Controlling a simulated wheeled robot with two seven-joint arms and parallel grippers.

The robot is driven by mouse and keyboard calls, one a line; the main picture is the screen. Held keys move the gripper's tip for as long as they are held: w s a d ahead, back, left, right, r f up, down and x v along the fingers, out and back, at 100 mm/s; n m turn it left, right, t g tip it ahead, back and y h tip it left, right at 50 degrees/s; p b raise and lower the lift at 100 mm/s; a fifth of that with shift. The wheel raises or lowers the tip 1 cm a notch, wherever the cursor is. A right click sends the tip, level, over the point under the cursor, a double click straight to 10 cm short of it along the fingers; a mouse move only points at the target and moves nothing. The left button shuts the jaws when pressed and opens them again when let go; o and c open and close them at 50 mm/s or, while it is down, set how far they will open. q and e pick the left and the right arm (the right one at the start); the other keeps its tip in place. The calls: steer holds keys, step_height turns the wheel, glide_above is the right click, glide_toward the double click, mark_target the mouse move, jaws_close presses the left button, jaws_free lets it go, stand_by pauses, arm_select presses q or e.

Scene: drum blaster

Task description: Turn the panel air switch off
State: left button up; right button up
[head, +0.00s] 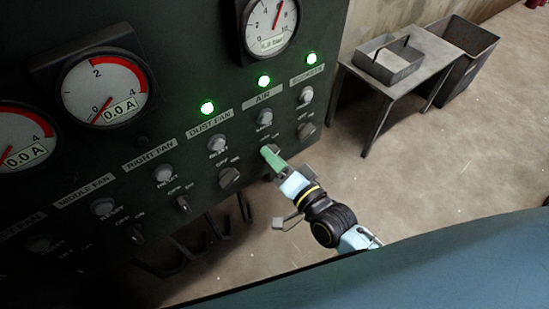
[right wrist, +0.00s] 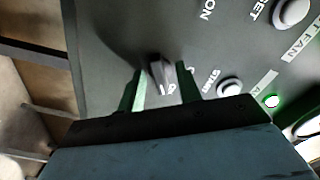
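The air switch (right wrist: 163,76) is a grey knob on the dark panel (head: 190,80), below the AIR label (head: 263,97) and its lit green lamp (head: 264,81). In the head view my right gripper (head: 269,154), with green fingers, reaches the panel there and hides most of the switch. In the right wrist view the knob stands between the two fingers (right wrist: 162,88). A gap shows on its left side, and its right side is close to or touching the other finger. The fingers look open around it. The knob's on/off position is hard to read. My left gripper is not in view.
Neighbouring knobs are close: the dust fan switch (head: 229,178) to the left and another switch (head: 306,131) to the right. The air start button (head: 265,117) is just above. A metal table (head: 425,55) with a tray stands behind right.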

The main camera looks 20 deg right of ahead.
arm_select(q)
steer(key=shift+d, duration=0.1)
arm_select(e)
steer(key=c, duration=0.7)
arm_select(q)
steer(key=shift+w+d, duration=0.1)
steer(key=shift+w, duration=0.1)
arm_select(e)
steer(key=shift+w, duration=0.1)
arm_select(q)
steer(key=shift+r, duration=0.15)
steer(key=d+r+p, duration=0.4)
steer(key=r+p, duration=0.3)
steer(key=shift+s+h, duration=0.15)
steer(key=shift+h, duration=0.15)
arm_select(e)
steer(key=shift+n, duration=5.9)
